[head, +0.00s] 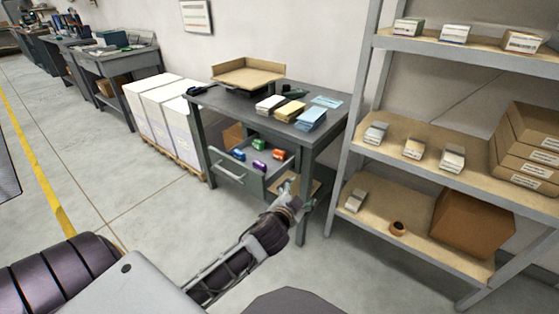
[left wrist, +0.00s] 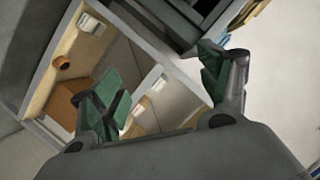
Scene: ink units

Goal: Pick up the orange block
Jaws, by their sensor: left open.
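The orange block (head: 279,153) lies in the open drawer (head: 236,182) of the grey workbench, near the drawer's right side. A blue block (head: 238,155), a green block (head: 260,144) and a purple block (head: 259,165) lie there too. My left gripper (head: 298,190) is in front of the bench, to the right of the drawer and lower than the orange block in the picture, apart from it. Its fingers (left wrist: 163,85) are spread and empty in the left wrist view, where no block shows. My right gripper is not in view.
The workbench (head: 228,105) carries an open cardboard tray (head: 248,74) and stacks of paper packs. A shelf unit (head: 362,140) with boxes stands close on the right. White boxes (head: 172,112) on a pallet stand left of the bench. The floor at left is clear.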

